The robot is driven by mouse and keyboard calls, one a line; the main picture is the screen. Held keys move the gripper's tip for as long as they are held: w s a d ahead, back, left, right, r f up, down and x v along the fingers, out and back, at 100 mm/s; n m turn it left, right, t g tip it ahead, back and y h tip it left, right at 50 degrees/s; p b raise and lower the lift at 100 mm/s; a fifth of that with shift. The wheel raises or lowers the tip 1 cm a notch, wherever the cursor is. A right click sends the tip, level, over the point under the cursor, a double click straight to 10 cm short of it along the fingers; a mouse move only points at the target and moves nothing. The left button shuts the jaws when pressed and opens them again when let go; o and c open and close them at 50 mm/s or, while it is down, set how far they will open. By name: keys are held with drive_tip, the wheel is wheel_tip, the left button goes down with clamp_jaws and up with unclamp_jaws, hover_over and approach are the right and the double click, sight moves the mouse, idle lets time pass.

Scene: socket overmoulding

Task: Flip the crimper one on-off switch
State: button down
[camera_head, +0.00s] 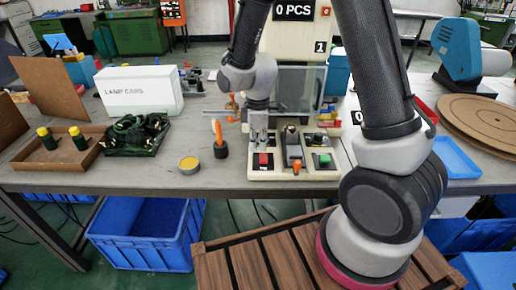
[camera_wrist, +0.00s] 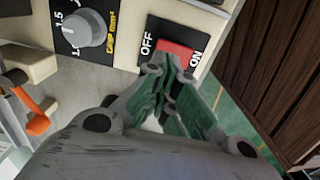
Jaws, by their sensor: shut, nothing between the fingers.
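The crimper (camera_head: 294,95) marked 1 stands at the middle of the table, with a control panel (camera_head: 292,171) at its front. Its red rocker switch (camera_head: 263,161) is at the left of that panel. In the wrist view the red switch (camera_wrist: 178,54) sits on a black plate marked OFF and ON. My gripper (camera_head: 261,146) is shut and empty, pointing down just over the switch. In the wrist view its fingertips (camera_wrist: 171,70) overlap the switch's near edge. I cannot tell whether they touch it, or which way the rocker is tipped.
A grey dial (camera_wrist: 85,27) and an orange lever (camera_wrist: 38,122) are close to the fingers. A green button (camera_head: 324,159) is at the panel's right. An orange-handled tool (camera_head: 220,146) and a yellow tin (camera_head: 189,165) stand to the left.

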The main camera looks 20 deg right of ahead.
drive_tip(key=shift+f, duration=0.9)
drive_tip(key=shift+w+d+f, duration=0.1)
drive_tip(key=shift+f, duration=0.3)
drive_tip(key=shift+r, duration=0.1)
drive_tip(key=shift+s+a+r, duration=0.15)
drive_tip(key=shift+s, duration=0.25)
drive_tip(key=shift+s+a+r, duration=0.1)
drive_tip(key=shift+s+a, duration=0.05)
drive_tip(key=shift+s, duration=0.2)
wheel_tip(320, 180, up, 14)
drive_tip(key=w, duration=0.2)
drive_tip(key=shift+w+d+f, duration=0.15)
drive_tip(key=shift+w+d, duration=0.25)
drive_tip(key=shift+d, duration=0.05)
